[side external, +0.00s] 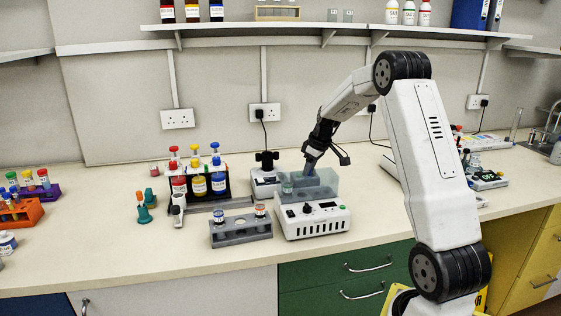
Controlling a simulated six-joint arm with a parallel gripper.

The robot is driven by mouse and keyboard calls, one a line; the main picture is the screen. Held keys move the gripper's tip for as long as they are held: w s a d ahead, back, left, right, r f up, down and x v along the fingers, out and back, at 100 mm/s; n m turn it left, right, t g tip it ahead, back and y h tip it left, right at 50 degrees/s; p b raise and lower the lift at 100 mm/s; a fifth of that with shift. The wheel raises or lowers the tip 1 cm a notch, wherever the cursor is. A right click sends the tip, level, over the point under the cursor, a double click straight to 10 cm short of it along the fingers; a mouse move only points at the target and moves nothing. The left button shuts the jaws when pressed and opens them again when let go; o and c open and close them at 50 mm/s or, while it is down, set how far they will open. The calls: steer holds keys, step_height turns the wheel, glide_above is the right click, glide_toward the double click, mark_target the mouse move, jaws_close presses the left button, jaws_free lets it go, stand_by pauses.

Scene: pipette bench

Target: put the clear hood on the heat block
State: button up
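The heat block (313,222) is a white box with a knob and a small display, standing on the bench in the middle of the side external view. The clear hood (325,184) is a see-through, grey-blue box at the top of the heat block. I cannot tell whether it is fully seated. My gripper (327,161) is just above and at the hood, with its fingers spread apart. The left finger reaches down to the hood and overlaps it in the picture. Whether it touches the hood is unclear. The right finger stands out to the side, clear of it.
A grey rack (241,230) with small vials stands left of the heat block. Behind it is a black rack (203,188) of red, yellow and blue bottles. A white device (265,181) stands behind the block. An orange rack (20,214) is far left. The front bench is clear.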

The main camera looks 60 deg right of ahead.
steer(key=shift+o, duration=1.1)
steer(key=v, duration=1.2)
steer(key=shift+r, duration=0.15)
steer(key=shift+a, duration=0.1)
steer(key=w+a+f, duration=0.1)
steer(key=a+f, duration=0.3)
steer(key=a, duration=0.6)
steer(key=a+f, duration=0.5)
steer(key=a, duration=0.5)
steer(key=s+a+f, duration=0.3)
steer(key=s+a, duration=0.2)
steer(key=a, duration=0.2)
steer(key=s+a+f, duration=0.4)
steer(key=s+a, duration=0.1)
steer(key=a, duration=0.3)
steer(key=shift+g, duration=0.4)
